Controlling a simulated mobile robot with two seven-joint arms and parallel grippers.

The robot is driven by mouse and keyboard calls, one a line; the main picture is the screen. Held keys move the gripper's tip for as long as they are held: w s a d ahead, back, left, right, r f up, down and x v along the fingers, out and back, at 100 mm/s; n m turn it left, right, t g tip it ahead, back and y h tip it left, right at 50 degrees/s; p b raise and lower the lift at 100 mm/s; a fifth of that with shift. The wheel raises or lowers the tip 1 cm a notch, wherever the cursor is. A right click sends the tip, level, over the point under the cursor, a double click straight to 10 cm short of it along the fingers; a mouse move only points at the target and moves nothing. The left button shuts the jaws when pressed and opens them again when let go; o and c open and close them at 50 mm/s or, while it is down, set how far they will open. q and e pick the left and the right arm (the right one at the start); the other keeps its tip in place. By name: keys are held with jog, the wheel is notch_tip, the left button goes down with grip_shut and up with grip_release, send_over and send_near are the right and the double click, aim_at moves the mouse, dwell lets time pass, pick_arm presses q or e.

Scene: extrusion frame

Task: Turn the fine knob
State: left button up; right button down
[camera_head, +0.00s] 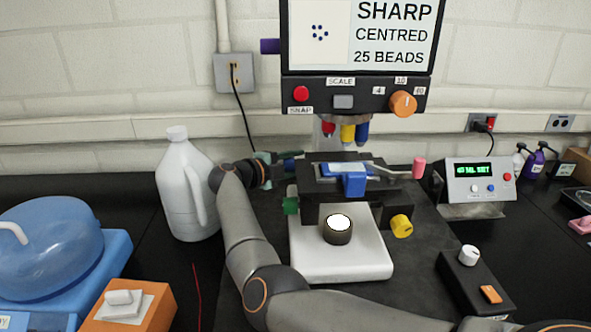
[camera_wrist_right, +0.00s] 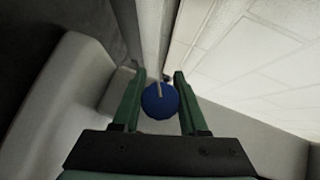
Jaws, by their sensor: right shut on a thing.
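The microscope stands in the middle of the head view, with a dark stage (camera_head: 318,180) and a white base (camera_head: 340,262). A blue knob (camera_head: 292,166) sits at the stage's left side. My right arm bends in from below, and its gripper (camera_head: 278,168) is shut on this knob from the left. In the right wrist view the blue knob (camera_wrist_right: 160,101), with a pale line on its face, is between the green fingers of the gripper (camera_wrist_right: 157,85). The knob is partly hidden in the head view. The screen (camera_head: 365,35) reads SHARP, CENTRED, 25 BEADS. My left gripper is not in view.
A white jug (camera_head: 180,195) stands close to the left of my right wrist. A green knob (camera_head: 290,205), a yellow knob (camera_head: 401,226) and a pink knob (camera_head: 419,167) surround the stage. A display box (camera_head: 478,185) and a black control box (camera_head: 475,280) stand to the right.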

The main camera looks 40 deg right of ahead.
jog(key=shift+r+m+h+b, duration=0.1)
jog(key=shift+m+h+b, duration=0.2)
jog(key=shift+c, duration=2.2)
grip_release()
jog(key=v, duration=0.7)
jog(key=shift+a, duration=0.2)
jog(key=shift+s, duration=0.1)
